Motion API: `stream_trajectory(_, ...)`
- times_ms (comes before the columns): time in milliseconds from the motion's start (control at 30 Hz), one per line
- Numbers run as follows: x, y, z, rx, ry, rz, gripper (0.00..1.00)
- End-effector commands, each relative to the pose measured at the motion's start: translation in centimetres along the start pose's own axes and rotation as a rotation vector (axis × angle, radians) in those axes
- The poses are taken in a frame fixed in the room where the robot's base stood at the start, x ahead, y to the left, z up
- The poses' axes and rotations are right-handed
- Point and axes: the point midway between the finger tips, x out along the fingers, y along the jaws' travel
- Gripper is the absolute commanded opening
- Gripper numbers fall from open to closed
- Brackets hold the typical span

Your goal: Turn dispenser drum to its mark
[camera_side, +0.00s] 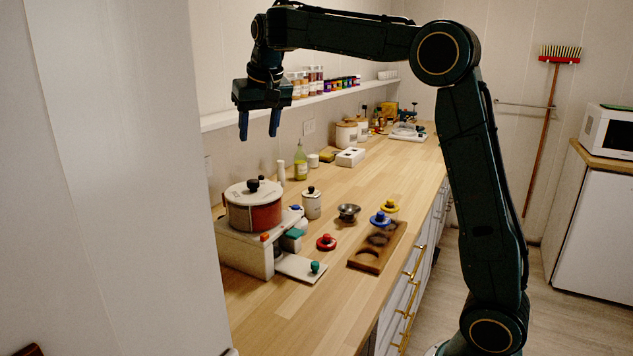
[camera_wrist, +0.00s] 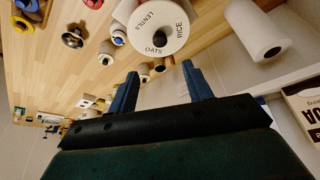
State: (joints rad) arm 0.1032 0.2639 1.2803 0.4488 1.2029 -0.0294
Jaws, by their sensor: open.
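The dispenser drum (camera_side: 253,213) is a red cylinder with a pale lid and a black knob (camera_side: 253,186) on top. It sits on a white stand (camera_side: 245,253) at the near left of the counter. In the wrist view the drum's white lid (camera_wrist: 160,18) reads LENTILS, RICE and OATS around the knob (camera_wrist: 158,40). My gripper (camera_side: 259,136) hangs above the drum with its blue fingers pointing down, open and empty, clear of the knob. In the wrist view the open fingers (camera_wrist: 160,68) show below the lid. I cannot make out the mark in either view.
A white canister (camera_side: 312,204), a metal bowl (camera_side: 348,212), a red knobbed piece (camera_side: 326,243) and a wooden tray (camera_side: 367,262) stand right of the drum. A green bottle (camera_side: 301,161) stands behind. A wall shelf (camera_side: 300,101) with jars runs behind my gripper.

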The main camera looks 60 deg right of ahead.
Motion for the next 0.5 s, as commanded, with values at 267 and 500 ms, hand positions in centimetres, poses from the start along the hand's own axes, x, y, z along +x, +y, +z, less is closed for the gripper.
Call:
stream_trajectory(267,0.7,0.0,0.0,-0.002,0.0,0.002,0.5)
stream_trajectory(500,3.1,0.1,0.1,-0.001,-0.003,0.002,0.5)
